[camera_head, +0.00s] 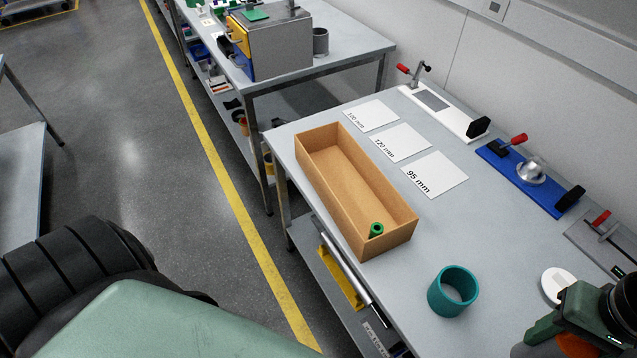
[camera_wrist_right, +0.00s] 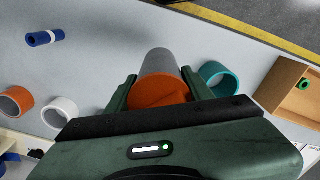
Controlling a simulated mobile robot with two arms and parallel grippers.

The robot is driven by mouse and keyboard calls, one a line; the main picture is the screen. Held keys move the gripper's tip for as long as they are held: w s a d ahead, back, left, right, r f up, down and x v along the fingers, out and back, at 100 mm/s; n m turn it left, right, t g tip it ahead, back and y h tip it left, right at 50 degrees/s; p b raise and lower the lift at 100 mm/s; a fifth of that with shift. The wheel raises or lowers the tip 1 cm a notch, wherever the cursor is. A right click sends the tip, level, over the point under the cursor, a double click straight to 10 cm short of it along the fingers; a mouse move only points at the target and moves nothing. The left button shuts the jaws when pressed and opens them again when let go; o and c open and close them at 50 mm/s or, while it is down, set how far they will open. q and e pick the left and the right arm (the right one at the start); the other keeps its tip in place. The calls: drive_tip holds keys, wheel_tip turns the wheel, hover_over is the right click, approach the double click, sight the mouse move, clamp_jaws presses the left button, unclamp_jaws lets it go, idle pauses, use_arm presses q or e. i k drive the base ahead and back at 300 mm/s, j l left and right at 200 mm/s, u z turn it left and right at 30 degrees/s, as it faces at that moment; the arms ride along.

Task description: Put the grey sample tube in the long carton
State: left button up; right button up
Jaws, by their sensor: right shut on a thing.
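My right gripper (camera_wrist_right: 160,88) is shut on the grey sample tube (camera_wrist_right: 163,62), which has an orange end facing the wrist camera. In the head view the right gripper (camera_head: 570,325) is at the lower right, over the table, with a bit of orange below it. The long carton (camera_head: 395,243) is open-topped and brown and lies on the table to the gripper's left, apart from it. A small green tube (camera_head: 376,230) stands in its near end. The carton's corner also shows at the right of the wrist view (camera_wrist_right: 283,78). My left gripper is out of view.
A teal ring (camera_head: 453,312) stands between the carton and my right gripper. Labelled white cards (camera_head: 436,172) and clamp fixtures (camera_head: 520,178) line the back. Orange (camera_wrist_right: 14,103), white (camera_wrist_right: 60,113) and blue (camera_wrist_right: 45,38) pieces show in the wrist view.

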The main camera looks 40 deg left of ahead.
sight(348, 194)
drive_tip(key=j+u, duration=0.3)
drive_tip(key=u, duration=0.15)
drive_tip(key=i+j+u, duration=0.1)
drive_tip(key=j+u, duration=0.15)
drive_tip(key=u, duration=0.25)
drive_tip(key=i+j+u, duration=0.1)
drive_tip(key=j+u, duration=0.2)
drive_tip(key=u, duration=0.15)
